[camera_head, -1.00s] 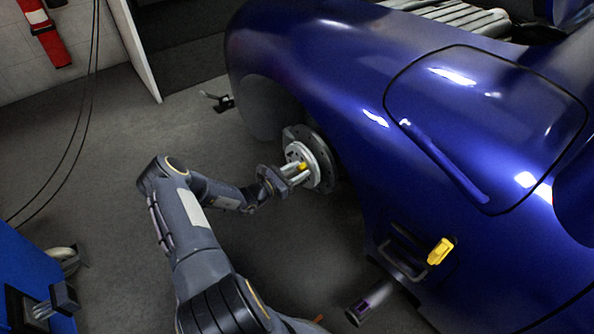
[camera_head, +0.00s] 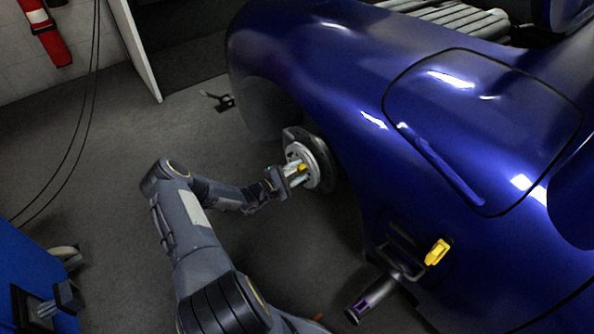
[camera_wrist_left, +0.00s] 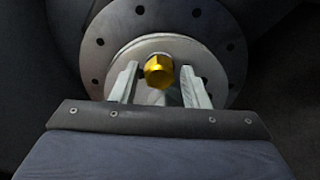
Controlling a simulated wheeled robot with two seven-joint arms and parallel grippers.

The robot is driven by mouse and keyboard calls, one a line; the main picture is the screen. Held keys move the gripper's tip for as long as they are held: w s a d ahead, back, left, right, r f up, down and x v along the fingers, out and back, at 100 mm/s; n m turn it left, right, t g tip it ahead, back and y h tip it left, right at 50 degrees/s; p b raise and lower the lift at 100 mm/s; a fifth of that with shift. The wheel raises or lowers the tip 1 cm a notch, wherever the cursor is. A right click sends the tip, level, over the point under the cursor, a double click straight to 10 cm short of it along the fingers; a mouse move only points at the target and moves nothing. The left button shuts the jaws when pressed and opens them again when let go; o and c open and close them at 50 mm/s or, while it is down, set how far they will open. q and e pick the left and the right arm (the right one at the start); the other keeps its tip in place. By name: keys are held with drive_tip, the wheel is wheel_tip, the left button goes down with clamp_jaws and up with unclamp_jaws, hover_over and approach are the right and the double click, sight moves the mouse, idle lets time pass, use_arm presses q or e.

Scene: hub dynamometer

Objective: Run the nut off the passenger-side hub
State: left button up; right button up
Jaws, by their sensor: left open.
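The passenger-side hub (camera_head: 312,165) is a pale round disc in the wheel arch of the blue car, in front of a darker plate. In the left wrist view the hub (camera_wrist_left: 206,70) fills the upper middle, with several holes around it. A gold hex nut (camera_wrist_left: 159,71) sits at its centre; it also shows as a small yellow spot in the head view (camera_head: 303,168). My left gripper (camera_head: 295,173) is at the hub. In the left wrist view its open fingers (camera_wrist_left: 160,80) stand on either side of the nut, with gaps between. My right gripper is not in view.
The blue car body (camera_head: 340,75) overhangs the hub. A yellow piece (camera_head: 437,251) and a dark tube (camera_head: 370,300) are at the car's lower side. A blue cabinet (camera_head: 30,270) stands at the left. The grey floor (camera_head: 100,160) between is mostly clear.

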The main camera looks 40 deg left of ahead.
use_arm(q)
drive_tip(key=m, duration=0.4)
drive_tip(key=shift+p, duration=0.35)
drive_tip(key=m+p, duration=0.1)
drive_tip(key=m, duration=0.3)
drive_tip(key=shift+m, duration=0.4)
drive_tip(key=shift+c, duration=0.2)
